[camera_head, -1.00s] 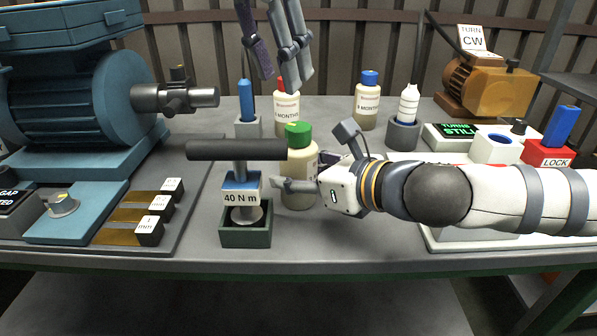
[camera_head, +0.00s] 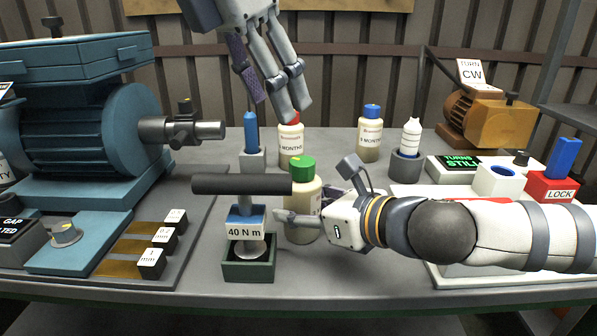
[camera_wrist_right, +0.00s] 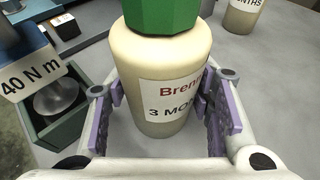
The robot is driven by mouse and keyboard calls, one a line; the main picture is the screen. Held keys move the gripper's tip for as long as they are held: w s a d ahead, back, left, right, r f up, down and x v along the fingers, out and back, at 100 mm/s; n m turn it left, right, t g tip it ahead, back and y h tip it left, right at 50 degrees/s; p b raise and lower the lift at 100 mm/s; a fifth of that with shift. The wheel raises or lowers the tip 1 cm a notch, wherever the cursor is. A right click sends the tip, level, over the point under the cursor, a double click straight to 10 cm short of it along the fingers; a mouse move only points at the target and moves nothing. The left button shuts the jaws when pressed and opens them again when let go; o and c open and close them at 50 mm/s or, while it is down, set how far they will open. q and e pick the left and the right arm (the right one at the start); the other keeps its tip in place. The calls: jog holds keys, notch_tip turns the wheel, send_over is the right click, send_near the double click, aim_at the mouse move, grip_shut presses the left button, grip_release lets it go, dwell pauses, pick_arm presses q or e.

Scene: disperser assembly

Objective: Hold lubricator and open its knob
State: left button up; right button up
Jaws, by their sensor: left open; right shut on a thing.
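The lubricator is a cream bottle (camera_head: 300,198) with a green knob (camera_head: 301,169) on top, standing upright on the bench. In the right wrist view its body (camera_wrist_right: 165,72) has a label with "3 MO" readable, and the green knob (camera_wrist_right: 160,12) is cut off by the top edge. My right gripper (camera_wrist_right: 165,112) is shut around the body, purple pads at both sides; it also shows in the head view (camera_head: 304,213). My left gripper (camera_head: 273,98) is open and empty, above and behind the green knob, fingers pointing down.
A torque tool (camera_head: 244,212) marked 40 N m, with a dark crossbar (camera_head: 240,185), stands close left of the bottle. Red-capped (camera_head: 291,144) and blue-capped (camera_head: 370,138) bottles stand behind. A blue motor (camera_head: 100,145) fills the left; a brown motor (camera_head: 490,125) is back right.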

aim_at(299, 162)
pick_arm(q)
jog(key=x, duration=1.1)
jog(key=shift+w+d+f, duration=0.1)
jog(key=shift+f, duration=0.05)
jog(key=shift+c, duration=0.3)
jog(key=c, duration=1.1)
